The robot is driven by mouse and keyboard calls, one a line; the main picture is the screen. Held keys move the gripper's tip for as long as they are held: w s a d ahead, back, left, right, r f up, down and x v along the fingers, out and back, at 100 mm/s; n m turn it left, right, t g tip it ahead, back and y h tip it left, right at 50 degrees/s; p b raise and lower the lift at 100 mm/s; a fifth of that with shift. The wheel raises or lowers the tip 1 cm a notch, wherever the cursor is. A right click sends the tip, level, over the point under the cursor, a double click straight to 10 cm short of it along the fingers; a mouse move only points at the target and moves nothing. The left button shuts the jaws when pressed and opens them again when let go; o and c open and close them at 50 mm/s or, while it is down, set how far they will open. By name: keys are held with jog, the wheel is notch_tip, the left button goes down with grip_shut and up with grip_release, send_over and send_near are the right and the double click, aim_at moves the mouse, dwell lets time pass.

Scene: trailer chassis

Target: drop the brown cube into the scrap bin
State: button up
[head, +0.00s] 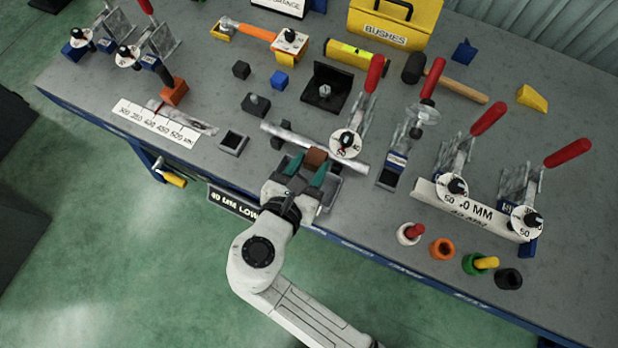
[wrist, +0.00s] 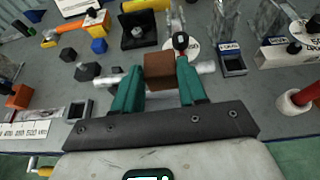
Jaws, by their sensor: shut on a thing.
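The brown cube (head: 316,157) is between the teal fingertips of my gripper (head: 306,167), near the front edge of the bench. In the wrist view the cube (wrist: 159,66) sits between both fingers of my gripper (wrist: 160,74), with a finger against each side. A grey metal rod (head: 345,160) passes behind the cube and fingers. A grey open tray (head: 331,190) shows partly beside and below the gripper, mostly hidden by it. No label shows on it, so I cannot tell whether it is the scrap bin.
Small open boxes stand left (head: 233,143) and right (head: 388,178) of the gripper. Red-handled toggle clamps (head: 455,180) stand to the right. An orange-red block (head: 174,92) and a white ruler plate (head: 157,123) lie left. Coloured bushes (head: 442,247) line the front right.

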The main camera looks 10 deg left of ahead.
notch_tip(320, 180, down, 5)
jog(key=b, duration=0.5)
jog(key=shift+r+b, duration=0.2)
jog(key=shift+b, duration=0.1)
jog(key=o, duration=1.1)
jog(key=shift+o, duration=0.2)
jog(key=v, duration=1.1)
